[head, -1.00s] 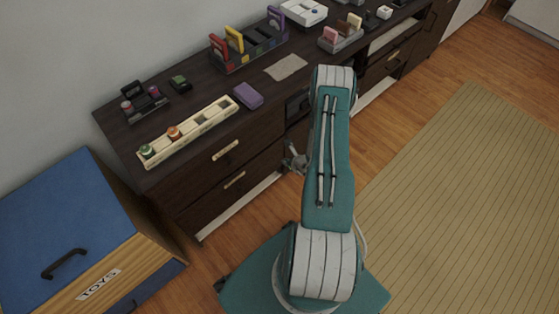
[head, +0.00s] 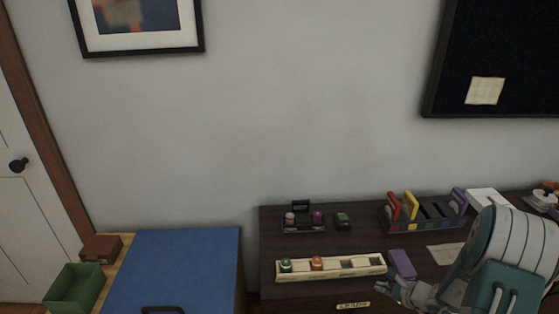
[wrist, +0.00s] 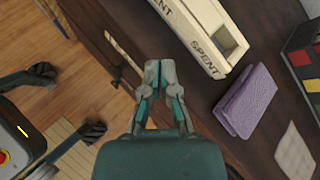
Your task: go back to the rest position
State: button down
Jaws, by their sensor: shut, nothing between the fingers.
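My gripper (wrist: 160,80) is shut and empty in the wrist view, its fingertips together over the front edge of the dark dresser. In the head view my gripper (head: 388,288) shows small at the dresser's front, left of my teal and white arm. The cream tray marked SPENT (wrist: 203,38) lies just beyond the fingertips in the wrist view. A purple block (wrist: 246,102) lies to the right of the gripper, apart from it.
The dresser (head: 262,245) also bears a dark rack (head: 425,224) with coloured items and a small black caddy (head: 303,226). A blue-lidded toy box (head: 175,265) stands to the left, with a green bin (head: 75,288) beyond it. Wood floor (wrist: 50,95) shows left in the wrist view.

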jog(key=s+a+r+n+g, duration=0.35)
jog(key=a+r+n, duration=0.35)
jog(key=r, duration=0.3)
jog(key=s+a+r+n+g, duration=0.2)
jog(key=s+a+r+n, duration=0.35)
jog(key=a+r, duration=0.35)
jog(key=s+r+n+t+h, duration=0.1)
jog(key=s+r+n+h, duration=0.2)
jog(key=s+r+n, duration=0.2)
jog(key=s+r+n+t+h, duration=0.1)
jog(key=s+r+n+h, duration=0.2)
jog(key=s+r+n, duration=0.3)
jog(key=s, duration=0.5)
jog(key=shift+d+r, duration=0.2)
jog(key=shift+r, duration=0.2)
